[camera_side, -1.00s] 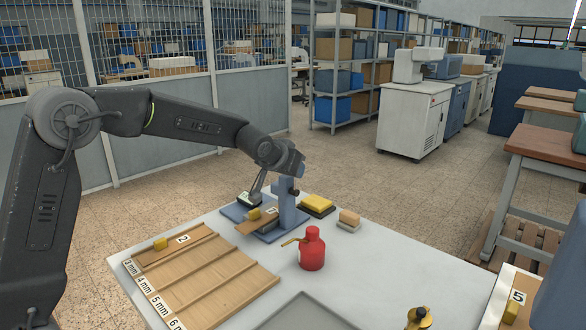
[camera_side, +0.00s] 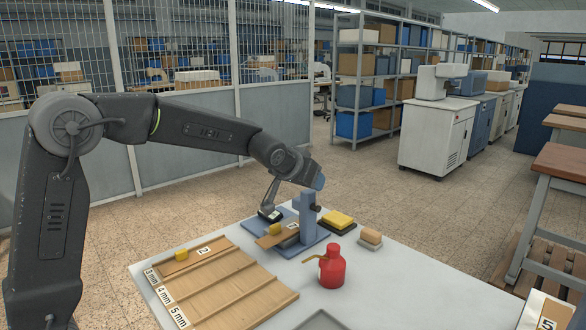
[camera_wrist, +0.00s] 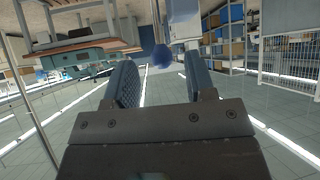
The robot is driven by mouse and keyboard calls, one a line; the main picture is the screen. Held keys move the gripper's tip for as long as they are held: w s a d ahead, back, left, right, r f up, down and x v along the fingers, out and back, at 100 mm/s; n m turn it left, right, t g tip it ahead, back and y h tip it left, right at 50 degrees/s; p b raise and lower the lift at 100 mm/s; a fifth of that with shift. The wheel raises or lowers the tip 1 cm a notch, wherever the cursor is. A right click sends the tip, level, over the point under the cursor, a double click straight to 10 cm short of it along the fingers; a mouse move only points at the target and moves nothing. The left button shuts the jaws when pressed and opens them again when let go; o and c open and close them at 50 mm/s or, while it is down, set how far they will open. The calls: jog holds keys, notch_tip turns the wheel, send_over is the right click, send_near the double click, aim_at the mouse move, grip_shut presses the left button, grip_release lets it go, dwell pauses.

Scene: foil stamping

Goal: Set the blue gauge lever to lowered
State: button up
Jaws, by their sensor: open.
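In the wrist view my gripper (camera_wrist: 160,70) is open, with its two blue-grey fingers apart. A round blue knob (camera_wrist: 161,57), likely the end of the blue gauge lever, shows between and beyond the fingertips. I see no contact with it. In the side view the blue press (camera_side: 308,220) stands at the back of the table, under the end of my arm. It has an upright column with a dark side knob (camera_side: 316,208). The lever cannot be made out clearly in the side view, and its setting cannot be read.
A wooden board with millimetre labels (camera_side: 215,287) lies at the left front of the table. A red can with a brass spout (camera_side: 333,268) stands right of it. A yellow pad (camera_side: 339,219) and a tan block (camera_side: 371,237) sit right of the press.

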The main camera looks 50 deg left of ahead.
aim_at(317, 193)
jog(key=v, duration=1)
jog(key=shift+f, duration=0.1)
jog(key=w+d+f+t+h, duration=0.1)
jog(key=w+d+f+t, duration=0.3)
jog(key=d, duration=0.2)
jog(key=s+a+f+n+t+y, duration=0.2)
jog(key=s+a+f+y, duration=0.15)
jog(key=y, duration=0.25)
jog(key=x, duration=1.4)
jog(key=shift+w+r, duration=0.1)
jog(key=shift+w, duration=0.1)
grip_shut()
